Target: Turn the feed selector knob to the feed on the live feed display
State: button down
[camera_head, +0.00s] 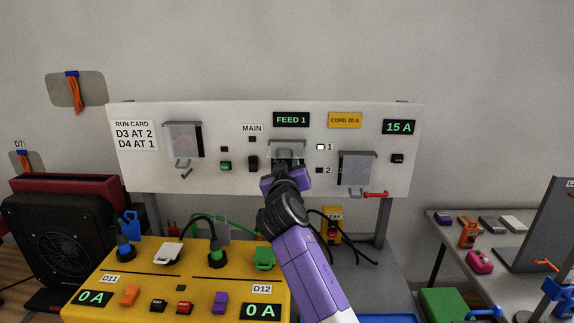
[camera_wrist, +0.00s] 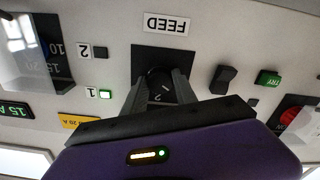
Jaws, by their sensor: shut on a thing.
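The live feed display (camera_head: 291,120) on the white panel reads FEED 1 in green. Below it, my gripper (camera_head: 286,158) is at the panel and hides most of the feed selector. In the wrist view, which is upside down, the black selector knob (camera_wrist: 158,76) sits on a dark plate under the FEED label (camera_wrist: 167,24). My gripper (camera_wrist: 158,88) is shut on the knob, one finger on each side. The lamp by 1 (camera_head: 320,147) is lit green; the lamp by 2 (camera_head: 319,170) is dark. The knob's pointing direction is not clear.
A black MAIN switch (camera_head: 253,163) and a green TRY button (camera_head: 225,166) sit left of the selector. Clear-covered switches (camera_head: 184,140) flank the panel. A yellow box (camera_head: 180,284) with plugs and cables stands in front, lower left.

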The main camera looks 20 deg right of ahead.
jog(key=n+p, duration=0.1)
jog(key=n, duration=0.3)
jog(key=shift+n, duration=0.4)
jog(key=shift+f, duration=0.1)
jog(key=c, duration=1)
grip_release()
jog(key=v, duration=0.8)
